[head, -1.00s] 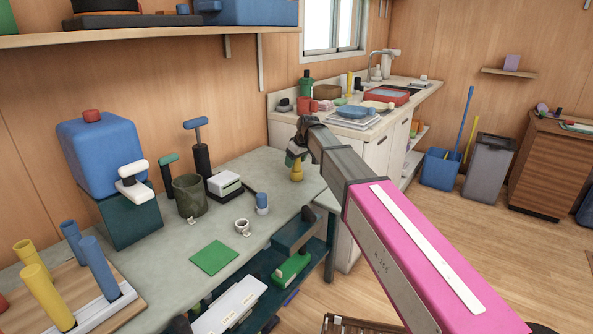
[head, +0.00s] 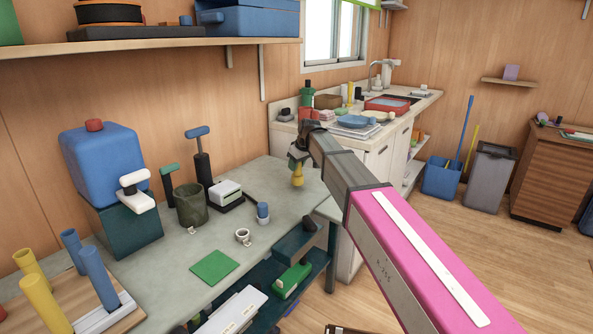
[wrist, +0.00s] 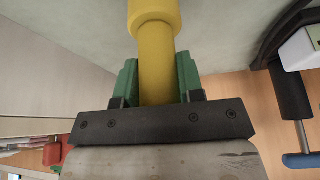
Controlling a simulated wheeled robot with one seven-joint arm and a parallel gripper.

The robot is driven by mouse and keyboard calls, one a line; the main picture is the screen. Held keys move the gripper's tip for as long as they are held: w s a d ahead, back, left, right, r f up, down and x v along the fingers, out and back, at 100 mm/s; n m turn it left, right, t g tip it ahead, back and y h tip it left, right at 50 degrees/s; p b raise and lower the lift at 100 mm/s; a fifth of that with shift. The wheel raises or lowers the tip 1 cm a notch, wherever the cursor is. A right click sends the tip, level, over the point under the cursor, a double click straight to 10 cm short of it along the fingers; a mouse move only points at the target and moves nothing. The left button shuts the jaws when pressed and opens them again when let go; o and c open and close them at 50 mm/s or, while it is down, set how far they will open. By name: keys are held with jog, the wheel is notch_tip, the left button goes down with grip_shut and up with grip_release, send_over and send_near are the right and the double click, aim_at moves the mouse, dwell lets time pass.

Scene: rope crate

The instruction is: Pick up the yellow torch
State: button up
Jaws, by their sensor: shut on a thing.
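The yellow torch (head: 297,176) is at the right end of the grey-green bench in the head view, upright under my gripper (head: 298,158). In the wrist view the torch (wrist: 156,60) runs between the two green fingers of my gripper (wrist: 158,80), which are shut on its narrower body. Its wider end points away from the gripper. In the head view the lower end is at or just above the bench top; I cannot tell whether it touches.
The bench (head: 150,262) holds a blue cup (head: 263,213), a white mug (head: 242,236), a green square (head: 214,266) and a dark green pot (head: 190,204), all left of the torch. The sink counter (head: 378,140) stands behind on the right. A shelf (head: 150,44) hangs above.

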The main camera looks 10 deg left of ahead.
notch_tip(320, 180, up, 2)
jog(key=shift+r, duration=0.1)
jog(key=s+a+r, duration=0.6)
jog(key=s+a, duration=0.2)
jog(key=shift+s+r, duration=0.3)
